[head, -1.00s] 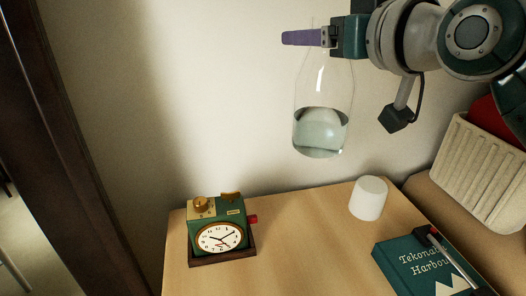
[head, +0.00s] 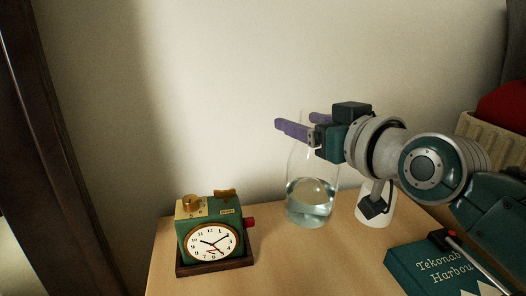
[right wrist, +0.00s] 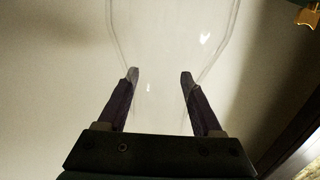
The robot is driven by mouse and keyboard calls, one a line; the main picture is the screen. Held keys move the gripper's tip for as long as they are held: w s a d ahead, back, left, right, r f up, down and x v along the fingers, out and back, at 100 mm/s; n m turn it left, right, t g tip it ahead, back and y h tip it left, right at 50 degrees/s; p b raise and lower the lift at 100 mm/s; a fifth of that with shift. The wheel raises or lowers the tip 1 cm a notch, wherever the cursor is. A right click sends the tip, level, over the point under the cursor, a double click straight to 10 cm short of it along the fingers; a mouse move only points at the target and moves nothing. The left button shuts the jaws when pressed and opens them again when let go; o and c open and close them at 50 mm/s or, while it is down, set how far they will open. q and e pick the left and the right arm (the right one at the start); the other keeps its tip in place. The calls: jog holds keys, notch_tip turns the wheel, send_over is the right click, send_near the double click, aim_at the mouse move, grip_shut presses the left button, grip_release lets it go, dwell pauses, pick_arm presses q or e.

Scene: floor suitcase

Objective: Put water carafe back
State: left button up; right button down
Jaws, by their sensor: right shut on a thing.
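The water carafe (head: 311,203) is clear glass with water in its lower part. It is upright over the back of the wooden bedside table (head: 290,265), between the clock and the white cup. Its base is at or just above the tabletop; I cannot tell if it touches. My right gripper (head: 296,121) has its purple fingers shut around the carafe's neck. In the right wrist view the fingers (right wrist: 160,75) lie either side of the clear glass (right wrist: 170,40). My left gripper is not in view.
A green alarm clock (head: 212,241) on a dark base stands at the left of the table. A white cup (head: 366,212) is right of the carafe, partly behind my arm. A teal book (head: 430,268) lies front right. A ribbed pale bin (head: 480,128) is at the far right.

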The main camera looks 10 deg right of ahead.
jog(key=shift+f+b, duration=1.05)
jog(key=shift+f, duration=0.85)
jog(key=shift+w+f, duration=0.1)
jog(key=shift+c, duration=0.2)
grip_release()
jog(key=shift+f, duration=0.15)
jog(key=shift+s+r, duration=0.2)
jog(key=shift+r, duration=0.05)
jog(key=s+d+f+g+h+p, duration=0.1)
jog(key=s+g, duration=0.3)
jog(key=s, duration=0.7)
jog(key=s+d+f+g+h+p, duration=0.1)
jog(key=s+f+g+p, duration=0.1)
jog(key=s, duration=0.9)
jog(key=s+d+f+m+g+h+p, duration=0.1)
jog(key=s+f+g+p, duration=0.1)
jog(key=s+g, duration=0.4)
jog(key=shift+s+d+f+h, duration=0.15)
jog(key=shift+s+f, duration=0.1)
jog(key=shift+s, duration=0.7)
jog(key=shift+s+f+h, duration=0.1)
jog(key=shift+s+f, duration=0.2)
jog(key=shift+s, duration=0.7)
jog(key=shift+s+d+f+h, duration=0.15)
jog(key=shift+s+f, duration=0.1)
jog(key=shift+s, duration=0.7)
jog(key=shift+a, duration=0.15)
